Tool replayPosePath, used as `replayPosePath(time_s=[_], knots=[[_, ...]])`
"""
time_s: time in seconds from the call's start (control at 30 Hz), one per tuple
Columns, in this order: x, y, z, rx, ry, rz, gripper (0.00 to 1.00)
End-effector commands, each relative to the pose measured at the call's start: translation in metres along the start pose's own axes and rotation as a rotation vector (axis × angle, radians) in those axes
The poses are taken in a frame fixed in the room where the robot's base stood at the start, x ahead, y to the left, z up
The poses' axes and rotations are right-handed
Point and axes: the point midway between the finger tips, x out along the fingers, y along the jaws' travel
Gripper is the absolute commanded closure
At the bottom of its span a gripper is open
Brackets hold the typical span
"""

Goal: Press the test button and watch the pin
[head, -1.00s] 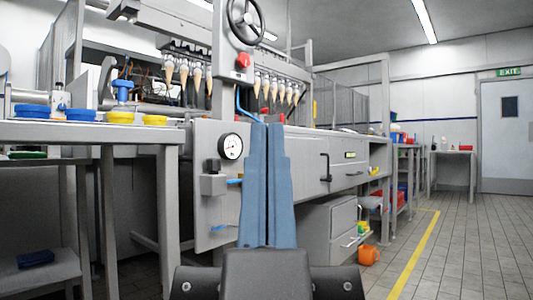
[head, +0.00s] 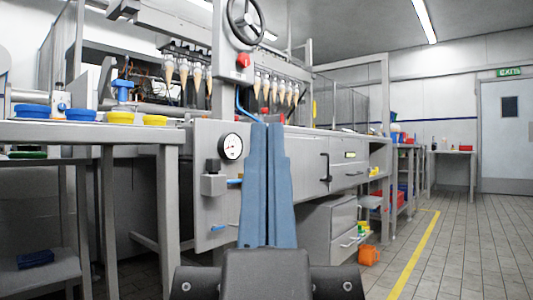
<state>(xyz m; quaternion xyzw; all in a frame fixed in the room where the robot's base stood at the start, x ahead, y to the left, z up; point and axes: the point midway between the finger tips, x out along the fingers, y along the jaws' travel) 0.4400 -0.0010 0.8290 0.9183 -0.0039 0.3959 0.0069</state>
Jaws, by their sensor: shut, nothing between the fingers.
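My gripper (head: 267,126) points up and forward in the middle of the head view. Its two blue fingers are together with nothing between them. Behind it stands the grey machine with a side panel (head: 209,140). The panel carries a round pressure gauge (head: 231,146), a small grey valve block (head: 213,184) and blue tube stubs. Above the fingertips is a red button (head: 243,61) on the column under a black handwheel (head: 246,20). I cannot tell whether this is the test button. No pin can be made out. The fingers hide part of the machine front.
Rows of cones (head: 272,88) hang from grippers on the machine. A left table (head: 95,131) holds blue and yellow round pieces. Drawers (head: 343,215) and an orange container (head: 369,255) stand low on the right. The tiled floor (head: 460,245) at right is open.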

Motion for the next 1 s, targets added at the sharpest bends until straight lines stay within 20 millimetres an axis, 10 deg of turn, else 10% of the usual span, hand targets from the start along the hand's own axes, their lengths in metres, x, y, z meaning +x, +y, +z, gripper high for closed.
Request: replayPosePath(time_s=[0.57, 1.0], knots=[[0.007, 0.000, -0.007, 0.000, 0.000, 0.000, 1.00], [0.096, 0.001, -0.091, 0.005, 0.000, 0.000, 1.00]])
